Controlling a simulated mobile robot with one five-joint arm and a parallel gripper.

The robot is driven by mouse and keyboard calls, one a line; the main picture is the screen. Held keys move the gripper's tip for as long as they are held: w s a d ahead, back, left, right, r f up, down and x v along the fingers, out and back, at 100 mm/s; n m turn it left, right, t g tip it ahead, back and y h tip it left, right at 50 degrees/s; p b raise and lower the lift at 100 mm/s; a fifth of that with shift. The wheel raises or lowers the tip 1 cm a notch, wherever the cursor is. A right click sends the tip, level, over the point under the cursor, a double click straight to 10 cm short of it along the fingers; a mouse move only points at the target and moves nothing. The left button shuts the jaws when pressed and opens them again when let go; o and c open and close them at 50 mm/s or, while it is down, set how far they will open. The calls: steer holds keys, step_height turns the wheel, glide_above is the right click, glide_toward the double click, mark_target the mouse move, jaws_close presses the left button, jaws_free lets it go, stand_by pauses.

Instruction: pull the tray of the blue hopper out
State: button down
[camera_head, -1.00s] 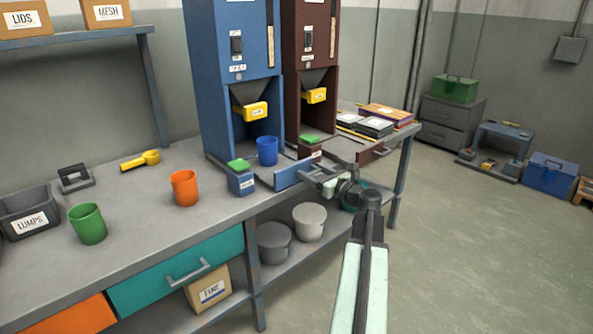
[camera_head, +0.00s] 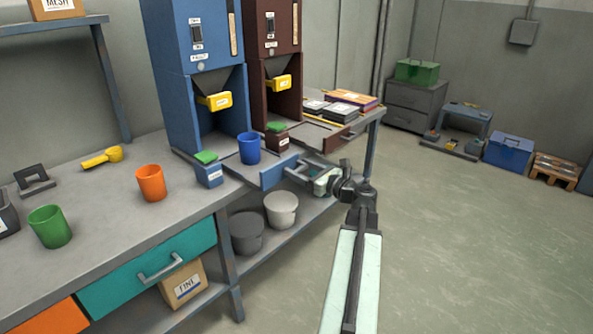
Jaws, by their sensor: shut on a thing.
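The blue hopper (camera_head: 190,110) stands on the workbench at the back left of centre. Its tray (camera_head: 235,168) sticks out past the bench's front edge, and its blue front panel (camera_head: 274,173) faces right. A blue cup (camera_head: 249,148) stands upright on the tray, clear of the yellow chute (camera_head: 216,101). My gripper (camera_head: 306,172) is shut on the tray's handle, in front of the panel. The fingertips are small and partly hidden at the handle.
The brown hopper (camera_head: 270,85) stands just to the right. A blue box with a green lid (camera_head: 208,170) sits left of the tray. Grey pots (camera_head: 281,209) stand on the shelf below.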

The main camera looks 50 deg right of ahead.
steer(key=shift+c, duration=1.1)
jaws_free()
steer(key=shift+s+d, duration=0.1)
steer(key=shift+s, duration=0.15)
steer(key=shift+w, duration=0.1)
steer(key=s, duration=0.8)
